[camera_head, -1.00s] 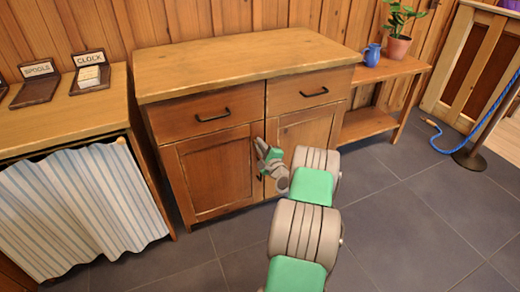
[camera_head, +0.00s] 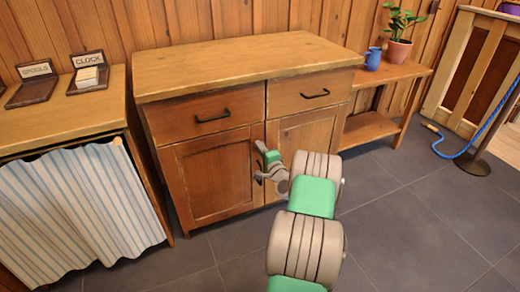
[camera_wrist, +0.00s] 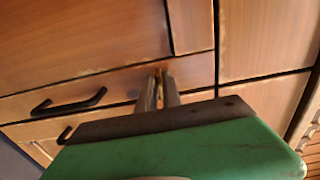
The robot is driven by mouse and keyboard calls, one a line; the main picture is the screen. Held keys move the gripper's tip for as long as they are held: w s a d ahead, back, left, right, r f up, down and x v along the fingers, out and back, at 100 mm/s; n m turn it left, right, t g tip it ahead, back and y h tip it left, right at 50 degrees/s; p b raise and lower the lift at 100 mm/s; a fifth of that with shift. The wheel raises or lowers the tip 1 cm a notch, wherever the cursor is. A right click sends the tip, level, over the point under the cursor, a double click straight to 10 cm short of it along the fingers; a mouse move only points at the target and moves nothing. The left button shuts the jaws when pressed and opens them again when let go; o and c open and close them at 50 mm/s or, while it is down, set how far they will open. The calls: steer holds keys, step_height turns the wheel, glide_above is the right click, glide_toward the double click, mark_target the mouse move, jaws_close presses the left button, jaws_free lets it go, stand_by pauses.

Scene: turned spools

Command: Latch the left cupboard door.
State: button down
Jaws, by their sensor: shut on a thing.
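The left cupboard door (camera_head: 210,174) is a brown panelled door under the left drawer. It looks closed, level with the right door (camera_head: 300,138). My gripper (camera_head: 263,150) is at the upper right corner of the left door, by the seam between the doors. In the wrist view its fingers (camera_wrist: 159,88) are shut on a small brass-brown latch piece (camera_wrist: 158,74), mostly hidden between them. The left door's black handle (camera_wrist: 68,102) is apart from the fingers. The wrist view is turned sideways.
Two drawers with black pulls are above the doors; the left drawer (camera_head: 190,117) is closed. A striped curtain (camera_head: 75,215) hangs at left. A low shelf (camera_head: 385,70) with a blue jug (camera_head: 373,58) and potted plant stands at right. Floor in front is clear.

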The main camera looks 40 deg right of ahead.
steer(key=c, duration=1.5)
jaws_free()
steer(key=shift+c, duration=0.2)
steer(key=p+v, duration=0.1)
steer(key=v, duration=0.6)
steer(key=shift+s+p, duration=0.35)
steer(key=shift+s, duration=0.05)
steer(key=shift+a, duration=0.15)
